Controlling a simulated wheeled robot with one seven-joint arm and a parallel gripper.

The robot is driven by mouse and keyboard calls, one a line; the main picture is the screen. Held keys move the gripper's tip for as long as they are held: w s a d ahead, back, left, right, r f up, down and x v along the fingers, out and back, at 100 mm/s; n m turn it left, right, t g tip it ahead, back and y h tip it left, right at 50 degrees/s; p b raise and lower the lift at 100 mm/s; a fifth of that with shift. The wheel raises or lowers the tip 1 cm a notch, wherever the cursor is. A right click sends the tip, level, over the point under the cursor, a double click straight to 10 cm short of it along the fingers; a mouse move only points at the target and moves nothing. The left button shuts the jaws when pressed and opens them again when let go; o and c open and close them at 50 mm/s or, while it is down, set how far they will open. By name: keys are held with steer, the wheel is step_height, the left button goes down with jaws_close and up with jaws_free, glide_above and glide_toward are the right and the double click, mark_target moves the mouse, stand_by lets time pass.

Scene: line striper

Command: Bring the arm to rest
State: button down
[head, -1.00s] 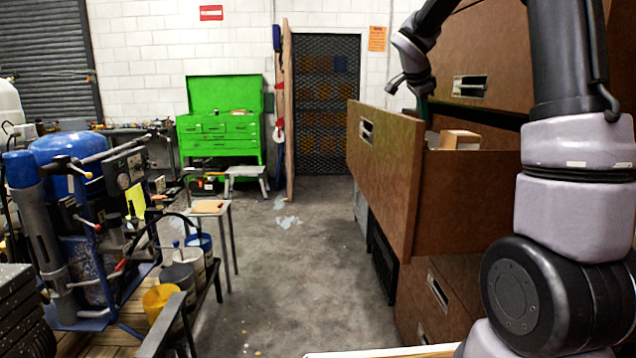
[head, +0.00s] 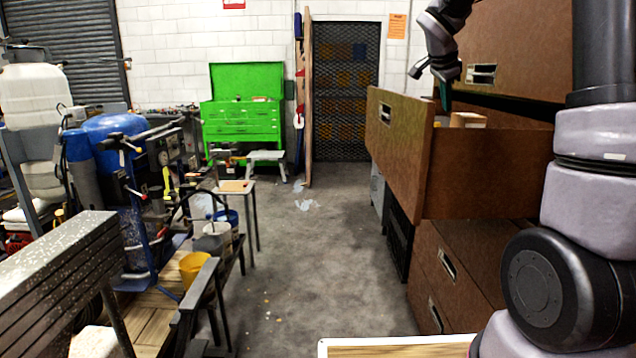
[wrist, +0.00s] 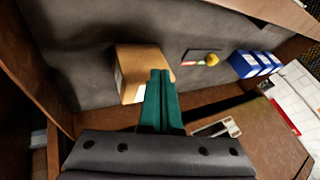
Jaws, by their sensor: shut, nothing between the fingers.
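My gripper (wrist: 160,98) shows in the wrist view as two green fingers pressed together with nothing between them. In the head view my gripper (head: 442,98) is a small green tip above the open drawer (head: 400,150), at the end of my dark, bent arm. The drawer is brown and pulled out from a tall brown cabinet. Below the fingers in the wrist view lies a small cardboard box (wrist: 132,72) in the drawer. I cannot tell whether the fingers touch it.
The wrist view also shows blue boxes (wrist: 250,64) and a yellow round item (wrist: 212,59). Lower drawers (head: 450,270) stand below the open one. Paint pails (head: 215,240) and a striping machine (head: 110,150) stand at left. The middle floor (head: 320,250) is clear.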

steer(key=s+a+n+y, duration=0.2)
steer(key=s+a+n, duration=0.1)
steer(key=s, duration=0.8)
steer(key=s+a+n+t+y, duration=0.1)
steer(key=s+a+n, duration=0.3)
steer(key=s, duration=0.7)
steer(key=s+a+n+y, duration=0.3)
steer(key=s+n, duration=0.2)
steer(key=s, duration=0.5)
steer(key=shift+s+a+y, duration=0.3)
steer(key=shift+s, duration=0.1)
steer(key=shift+w+r, duration=0.1)
